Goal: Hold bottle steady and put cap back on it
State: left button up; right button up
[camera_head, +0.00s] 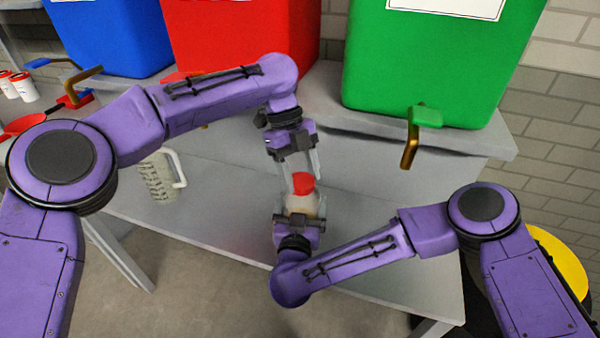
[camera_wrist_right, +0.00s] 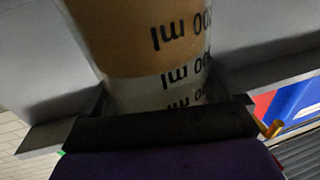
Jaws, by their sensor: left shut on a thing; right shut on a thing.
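A pale bottle (camera_head: 301,205) stands over the grey table in the middle of the head view. My right gripper (camera_head: 300,213) is shut on it from the near side. In the right wrist view the bottle (camera_wrist_right: 150,45) fills the space between the fingers, with dark volume markings and a tan upper part. A red cap (camera_head: 303,184) is at the top of the bottle. My left gripper (camera_head: 302,172) reaches down from the far side, shut on the cap. The cap looks in line with the bottle, but I cannot tell whether it touches or is seated on the neck.
Blue (camera_head: 110,35), red (camera_head: 240,40) and green (camera_head: 440,60) containers with taps stand on a raised shelf behind. A patterned mug (camera_head: 158,178) stands on the table to the left. The table (camera_head: 390,205) is clear to the right of the bottle.

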pick_arm(q)
jog(key=o, duration=1)
jog(key=shift+d, duration=0.1)
jog(key=shift+r, duration=2.25)
jog(key=shift+c, duration=0.3)
